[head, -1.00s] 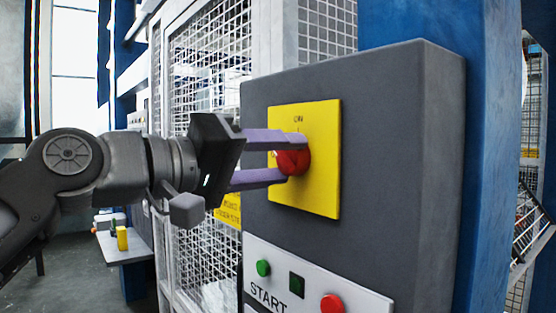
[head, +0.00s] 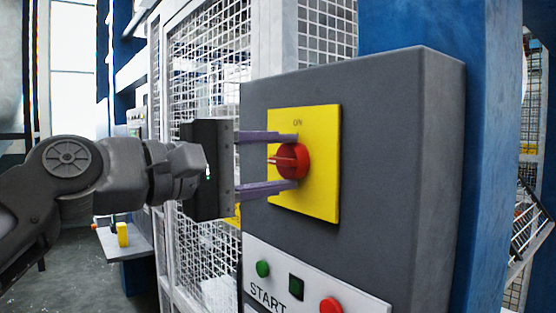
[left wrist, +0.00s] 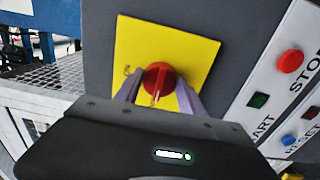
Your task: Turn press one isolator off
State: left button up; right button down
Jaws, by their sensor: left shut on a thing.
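The press isolator is a red rotary knob (head: 291,161) on a yellow plate (head: 318,192), fixed to the front of a grey control box (head: 405,170). The plate has "ON" marked above the knob. The knob's grip bar lies about level in the head view. My left gripper (head: 296,161) is shut on the knob, one purple finger above it and one below. The left wrist view also shows the red knob (left wrist: 158,78) between the fingers, on the yellow plate (left wrist: 205,50). My right gripper is not in view.
A mesh guard (head: 215,60) stands behind my gripper. A blue column (head: 490,150) rises right of the box.

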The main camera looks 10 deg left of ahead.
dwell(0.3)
pick_arm(q)
jog(key=o, duration=1.4)
jog(key=shift+c, duration=0.2)
jog(key=shift+s+a, duration=0.45)
jog(key=b+v, duration=0.2)
jog(key=v, duration=0.4)
jog(key=shift+s+a, duration=0.15)
jog(key=shift+s, duration=0.1)
